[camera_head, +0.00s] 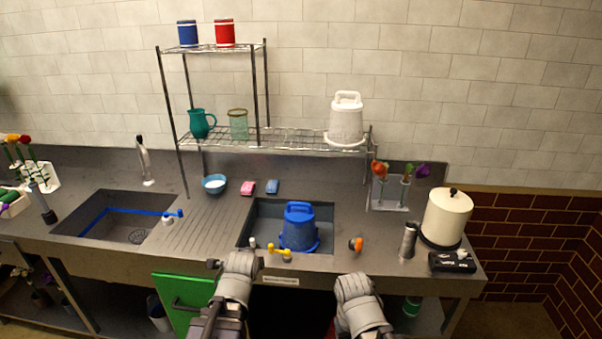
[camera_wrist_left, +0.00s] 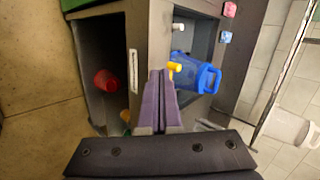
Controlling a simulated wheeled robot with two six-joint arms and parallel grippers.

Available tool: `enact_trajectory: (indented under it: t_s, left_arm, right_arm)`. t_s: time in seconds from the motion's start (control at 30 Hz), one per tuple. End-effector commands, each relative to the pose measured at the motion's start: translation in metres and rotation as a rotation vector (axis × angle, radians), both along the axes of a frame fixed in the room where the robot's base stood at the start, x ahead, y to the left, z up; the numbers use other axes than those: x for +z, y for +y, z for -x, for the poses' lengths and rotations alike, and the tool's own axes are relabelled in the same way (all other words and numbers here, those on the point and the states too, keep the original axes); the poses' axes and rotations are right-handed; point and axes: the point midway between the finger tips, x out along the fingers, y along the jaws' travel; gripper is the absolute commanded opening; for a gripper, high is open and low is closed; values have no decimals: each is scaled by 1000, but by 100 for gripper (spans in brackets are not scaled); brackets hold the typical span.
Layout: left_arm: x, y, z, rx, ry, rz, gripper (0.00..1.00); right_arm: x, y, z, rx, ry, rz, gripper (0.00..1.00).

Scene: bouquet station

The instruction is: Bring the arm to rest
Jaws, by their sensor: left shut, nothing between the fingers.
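My left arm (camera_head: 237,275) reaches up to the front edge of the counter, left of the blue-bucket sink. In the left wrist view my left gripper (camera_wrist_left: 160,75) has its two purple fingers together with nothing between them. The fingers lie over the counter's front edge, close to the yellow tap (camera_wrist_left: 175,67) as seen there. My right arm (camera_head: 358,305) is in front of the counter, below the right part of the sink. Its fingers cannot be made out.
The sink (camera_head: 328,224) holds a blue bucket (camera_head: 299,226); a yellow tap (camera_head: 280,251) stands at its front edge. A grey shaker (camera_head: 409,240) and cream canister (camera_head: 446,217) stand to the right. A wire rack (camera_head: 270,139) stands behind.

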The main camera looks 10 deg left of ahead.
Motion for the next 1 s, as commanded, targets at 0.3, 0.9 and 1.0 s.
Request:
enact_trajectory:
  t_s: [0.3, 0.9, 1.0]
  left_arm:
    - [-49, -100, 69, 358, 313, 359, 0]
    - [-66, -174, 184, 981, 600, 447, 0]
    - [-67, -174, 184, 981, 599, 447, 0]
  right_arm:
    - [0, 0, 0, 0, 0, 0, 59]
    - [0, 0, 0, 0, 0, 0, 59]
    - [0, 0, 0, 0, 0, 0, 59]
